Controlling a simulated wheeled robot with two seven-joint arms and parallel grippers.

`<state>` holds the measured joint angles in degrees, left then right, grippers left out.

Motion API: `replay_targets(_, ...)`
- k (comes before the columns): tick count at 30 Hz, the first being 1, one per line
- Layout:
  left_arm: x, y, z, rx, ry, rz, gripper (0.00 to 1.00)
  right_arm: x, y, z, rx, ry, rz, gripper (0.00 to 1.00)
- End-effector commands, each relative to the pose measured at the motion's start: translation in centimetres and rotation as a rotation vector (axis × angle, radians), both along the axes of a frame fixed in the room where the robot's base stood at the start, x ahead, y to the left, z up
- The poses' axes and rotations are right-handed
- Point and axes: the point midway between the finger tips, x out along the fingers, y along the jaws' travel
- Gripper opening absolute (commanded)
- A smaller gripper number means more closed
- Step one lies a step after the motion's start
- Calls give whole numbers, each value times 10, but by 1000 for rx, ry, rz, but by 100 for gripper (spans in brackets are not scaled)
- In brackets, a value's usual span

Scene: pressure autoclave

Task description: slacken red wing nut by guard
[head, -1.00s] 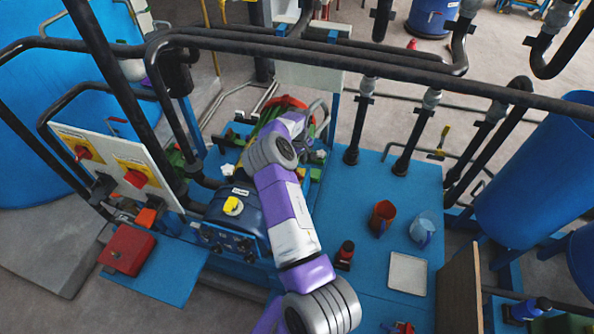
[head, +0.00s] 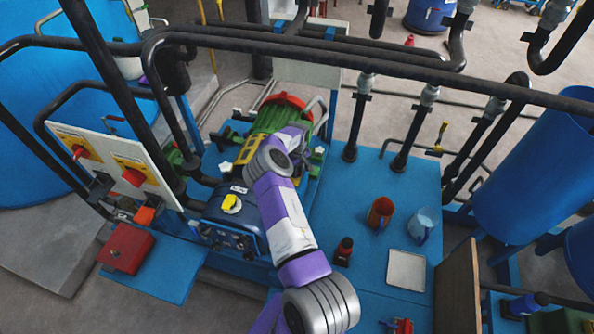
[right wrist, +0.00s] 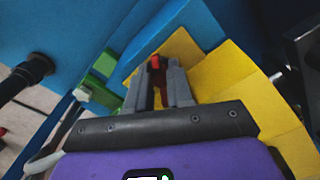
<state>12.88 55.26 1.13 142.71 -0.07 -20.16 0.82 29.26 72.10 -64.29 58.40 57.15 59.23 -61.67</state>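The red wing nut (right wrist: 156,62) shows in the right wrist view, small, between and just past my fingertips. The yellow guard (right wrist: 200,65) spreads around and behind it; in the head view the guard (head: 262,121) lies over the machine beside my right forearm. My right gripper (right wrist: 159,72) has its two grey fingers apart, one on each side of the nut, with a narrow gap; contact is not clear. In the head view my arm hides the nut and most of this gripper. My left gripper is not in view.
Black pipes (head: 380,68) cross above. A red cup (head: 380,213), a clear jug (head: 421,225) and a white tray (head: 407,271) stand on the blue deck at right.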

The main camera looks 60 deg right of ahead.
Motion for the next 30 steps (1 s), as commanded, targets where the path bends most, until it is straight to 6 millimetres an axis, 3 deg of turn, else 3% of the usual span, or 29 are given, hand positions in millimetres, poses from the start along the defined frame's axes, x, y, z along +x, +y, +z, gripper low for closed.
replay_targets(1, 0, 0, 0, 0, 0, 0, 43, 0, 0, 0, 0, 0, 0, 10)
replay_targets(3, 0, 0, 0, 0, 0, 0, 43, 0, 0, 0, 0, 0, 0, 0)
replay_targets(14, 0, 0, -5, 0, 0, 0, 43, 1, 0, 0, 0, -3, 38, 0)
replay_targets(30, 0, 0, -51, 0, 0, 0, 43, 1, -4, -2, -3, -5, 447, 0)
